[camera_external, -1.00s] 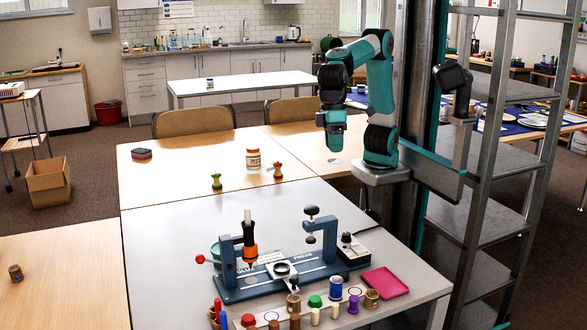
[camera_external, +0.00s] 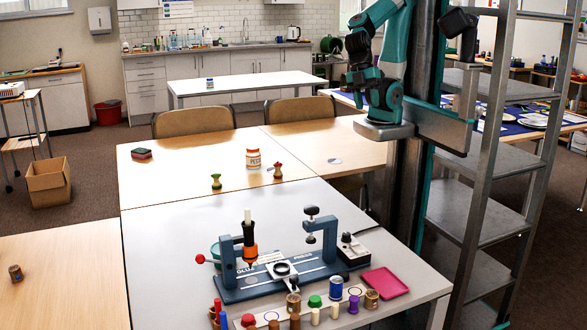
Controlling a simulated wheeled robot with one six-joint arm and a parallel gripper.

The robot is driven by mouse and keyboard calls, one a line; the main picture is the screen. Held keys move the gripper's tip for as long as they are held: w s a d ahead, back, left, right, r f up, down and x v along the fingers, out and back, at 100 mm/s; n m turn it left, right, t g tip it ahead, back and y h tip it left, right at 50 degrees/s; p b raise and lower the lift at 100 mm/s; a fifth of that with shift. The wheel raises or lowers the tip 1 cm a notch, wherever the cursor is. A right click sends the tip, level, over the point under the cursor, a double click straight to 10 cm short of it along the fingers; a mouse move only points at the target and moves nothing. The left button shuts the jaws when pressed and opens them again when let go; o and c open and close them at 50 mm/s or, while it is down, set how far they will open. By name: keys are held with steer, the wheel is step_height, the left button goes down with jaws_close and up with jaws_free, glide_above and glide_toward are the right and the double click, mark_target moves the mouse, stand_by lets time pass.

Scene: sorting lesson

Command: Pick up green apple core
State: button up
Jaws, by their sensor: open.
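The green apple core (camera_external: 216,181) stands upright on the light wooden table, left of the white-and-red jar. My gripper (camera_external: 352,86) is raised near my arm's base at the right, well to the right of and above both cores. It is open and its fingers are small and dark in this view. No object shows in it.
The jar (camera_external: 253,159) stands close between the cores. A red-and-green sponge (camera_external: 141,154) lies at the left. A blue press (camera_external: 275,285) with small items and a pink tray (camera_external: 385,283) fill the front table. The wood around the green core is clear.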

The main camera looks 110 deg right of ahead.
steer(key=o, duration=0.6)
